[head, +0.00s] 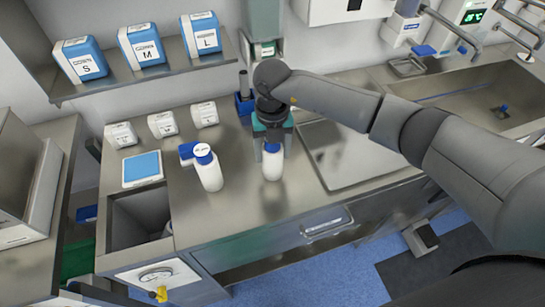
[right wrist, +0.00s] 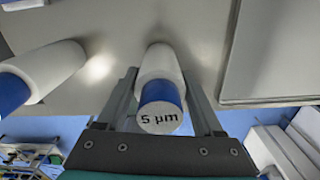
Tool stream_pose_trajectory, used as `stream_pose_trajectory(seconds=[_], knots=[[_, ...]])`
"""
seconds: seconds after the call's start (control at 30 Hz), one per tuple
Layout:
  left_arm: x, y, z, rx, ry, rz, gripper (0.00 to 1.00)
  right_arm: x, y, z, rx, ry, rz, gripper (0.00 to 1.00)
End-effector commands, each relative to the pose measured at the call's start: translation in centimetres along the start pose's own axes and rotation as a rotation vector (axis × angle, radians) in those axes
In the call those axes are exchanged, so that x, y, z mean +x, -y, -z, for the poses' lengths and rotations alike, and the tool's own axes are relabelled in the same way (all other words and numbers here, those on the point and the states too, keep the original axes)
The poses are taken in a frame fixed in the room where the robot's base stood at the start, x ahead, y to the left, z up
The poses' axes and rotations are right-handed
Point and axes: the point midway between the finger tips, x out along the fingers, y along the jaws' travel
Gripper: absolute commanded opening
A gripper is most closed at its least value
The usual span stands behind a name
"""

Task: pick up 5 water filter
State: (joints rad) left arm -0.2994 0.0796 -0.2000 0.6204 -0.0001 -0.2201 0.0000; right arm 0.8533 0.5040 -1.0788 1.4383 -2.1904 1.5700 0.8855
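The 5 µm water filter (head: 272,164) is a white cylinder with a blue cap, standing upright on the steel counter. Its cap top, marked "5 µm", shows in the right wrist view (right wrist: 160,118). My right gripper (head: 272,143) is above and around it, open. In the right wrist view my right gripper (right wrist: 160,75) has one finger on each side of the filter, with gaps visible. My left gripper is not in view.
Small white boxes (head: 162,124) and a blue-topped tray (head: 142,169) are on the left of the counter. A flat steel plate (head: 350,150) lies to the right, before the sink (head: 480,90). Blue boxes marked S, M and L (head: 201,33) stand on a shelf.

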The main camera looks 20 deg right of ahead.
Motion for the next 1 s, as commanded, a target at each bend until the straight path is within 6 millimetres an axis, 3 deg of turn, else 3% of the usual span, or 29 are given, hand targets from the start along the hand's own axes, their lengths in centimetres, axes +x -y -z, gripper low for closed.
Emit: stream_pose_trajectory(seconds=[0.07, 0.57, 0.87, 1.0], knots=[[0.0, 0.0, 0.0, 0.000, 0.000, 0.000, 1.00, 0.0, 0.0, 0.0, 0.000, 0.000, 0.000, 0.58], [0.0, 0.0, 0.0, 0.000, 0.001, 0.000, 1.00, -0.1, 0.0, 0.0, 0.000, 0.001, 0.000, 0.02], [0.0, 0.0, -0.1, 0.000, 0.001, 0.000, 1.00, -0.3, 0.0, -0.1, 0.000, 0.002, -0.001, 0.01], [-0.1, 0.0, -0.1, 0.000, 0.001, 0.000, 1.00, -1.3, 0.0, -0.1, 0.000, 0.003, -0.002, 0.01]])
